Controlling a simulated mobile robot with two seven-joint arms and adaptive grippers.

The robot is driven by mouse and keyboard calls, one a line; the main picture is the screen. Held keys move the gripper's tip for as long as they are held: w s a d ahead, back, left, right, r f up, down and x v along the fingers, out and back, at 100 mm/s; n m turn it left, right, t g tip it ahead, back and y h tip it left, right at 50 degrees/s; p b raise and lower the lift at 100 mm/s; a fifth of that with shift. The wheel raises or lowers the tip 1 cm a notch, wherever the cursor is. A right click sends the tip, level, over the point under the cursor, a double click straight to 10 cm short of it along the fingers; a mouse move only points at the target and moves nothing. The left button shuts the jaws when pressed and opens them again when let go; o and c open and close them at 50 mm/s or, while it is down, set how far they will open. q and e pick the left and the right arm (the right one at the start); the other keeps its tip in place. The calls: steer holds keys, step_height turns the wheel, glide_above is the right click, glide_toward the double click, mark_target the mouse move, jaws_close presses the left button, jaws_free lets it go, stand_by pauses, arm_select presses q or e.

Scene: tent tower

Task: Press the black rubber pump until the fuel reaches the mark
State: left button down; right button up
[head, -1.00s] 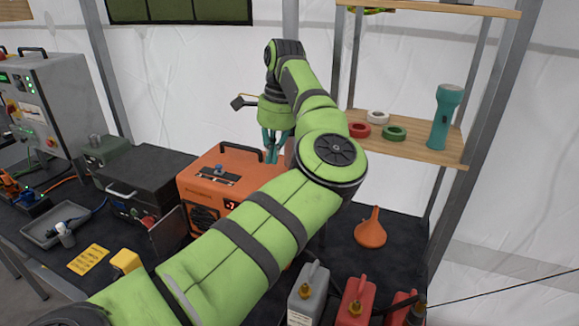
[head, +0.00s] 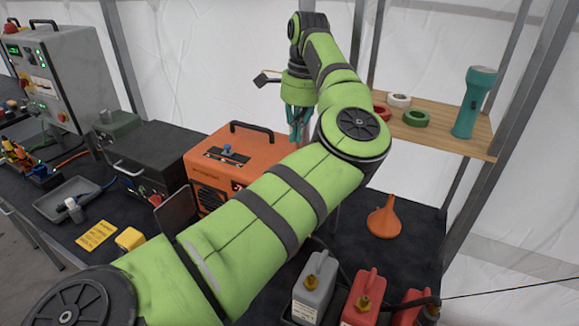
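I cannot make out the black rubber pump; my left arm covers a large part of the table. My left gripper (head: 297,122) hangs with its teal fingers pointing down, just past the back right corner of the orange generator (head: 235,165). A pinkish patch shows beside the fingers, and I cannot tell whether they hold anything. A grey fuel can (head: 314,287) and a red fuel can (head: 362,298) stand at the bottom right, in front of my arm. No fuel level or mark is visible. My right gripper is out of view.
An orange funnel (head: 384,219) sits on the dark tabletop with free room around it. A wooden shelf (head: 450,138) holds tape rolls and a teal flashlight (head: 474,103). A dark case (head: 148,160), a grey tray (head: 62,190) and a yellow note (head: 97,235) lie at left.

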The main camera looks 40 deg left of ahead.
arm_select(q)
step_height(320, 180, down, 5)
steer(key=b, duration=0.3)
steer(key=shift+s+a, duration=0.15)
steer(key=shift+f+b, duration=0.35)
steer(key=shift+b, duration=0.2)
steer(key=shift+r, duration=0.1)
